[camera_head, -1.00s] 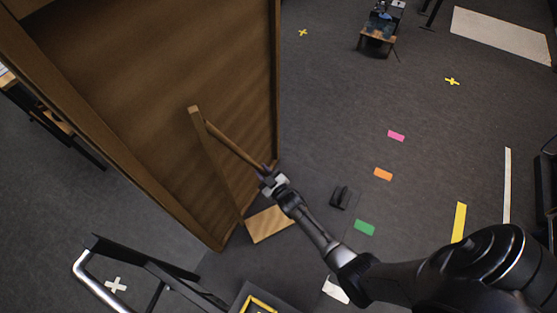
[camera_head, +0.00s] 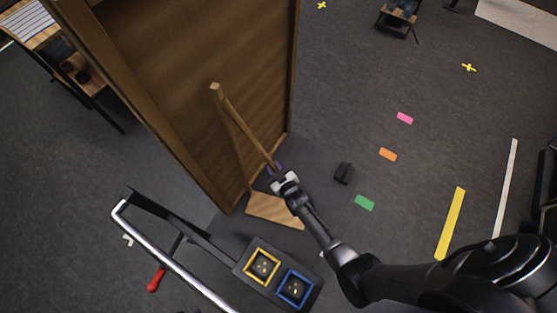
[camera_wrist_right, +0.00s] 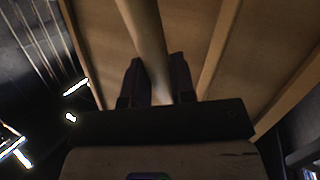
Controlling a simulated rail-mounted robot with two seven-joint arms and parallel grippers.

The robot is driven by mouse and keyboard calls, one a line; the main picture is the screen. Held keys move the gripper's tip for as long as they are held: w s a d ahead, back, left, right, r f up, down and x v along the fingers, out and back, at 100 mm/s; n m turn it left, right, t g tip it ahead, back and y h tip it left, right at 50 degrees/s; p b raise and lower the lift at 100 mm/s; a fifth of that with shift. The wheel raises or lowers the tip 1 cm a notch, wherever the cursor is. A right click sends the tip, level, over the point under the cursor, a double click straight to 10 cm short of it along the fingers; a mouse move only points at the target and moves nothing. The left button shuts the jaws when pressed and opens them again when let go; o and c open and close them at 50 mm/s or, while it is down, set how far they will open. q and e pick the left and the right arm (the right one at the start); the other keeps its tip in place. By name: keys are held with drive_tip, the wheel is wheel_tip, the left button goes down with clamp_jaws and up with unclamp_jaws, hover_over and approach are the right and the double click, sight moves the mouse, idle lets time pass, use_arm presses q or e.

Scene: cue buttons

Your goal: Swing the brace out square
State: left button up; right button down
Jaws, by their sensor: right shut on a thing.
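The brace is a wooden bar (camera_head: 247,126) that slants from the top of a thin upright post down to my right gripper. The post (camera_head: 232,145) stands close to a tall wooden panel (camera_head: 220,60), with a flat wooden piece (camera_head: 272,211) at its foot. My right gripper (camera_head: 279,172) is shut on the lower end of the brace. In the right wrist view the brace (camera_wrist_right: 146,40) runs between the two dark fingers (camera_wrist_right: 155,82). My left gripper is not in view.
A metal rail (camera_head: 170,258) and a box with yellow-framed (camera_head: 262,266) and blue-framed (camera_head: 295,288) buttons are at the bottom. A small black object (camera_head: 343,173) lies right of the gripper.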

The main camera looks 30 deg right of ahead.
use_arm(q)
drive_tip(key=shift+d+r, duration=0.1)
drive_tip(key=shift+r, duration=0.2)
use_arm(e)
drive_tip(key=shift+s+a+f, duration=0.2)
drive_tip(key=shift+s+a, duration=0.2)
drive_tip(key=shift+a, duration=0.4)
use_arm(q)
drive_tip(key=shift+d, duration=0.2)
use_arm(e)
drive_tip(key=shift+s+f, duration=0.1)
drive_tip(key=shift+f, duration=0.05)
drive_tip(key=c, duration=1.3)
unclamp_jaws()
drive_tip(key=shift+a, duration=0.15)
drive_tip(key=o, duration=0.3)
drive_tip(key=shift+a, duration=0.35)
use_arm(q)
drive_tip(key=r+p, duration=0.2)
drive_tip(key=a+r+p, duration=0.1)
drive_tip(key=p, duration=0.1)
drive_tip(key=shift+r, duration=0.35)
use_arm(e)
drive_tip(key=v, duration=1.3)
drive_tip(key=shift+s+d+r, duration=0.15)
drive_tip(key=shift+s+r, duration=0.05)
drive_tip(key=shift+r, duration=0.1)
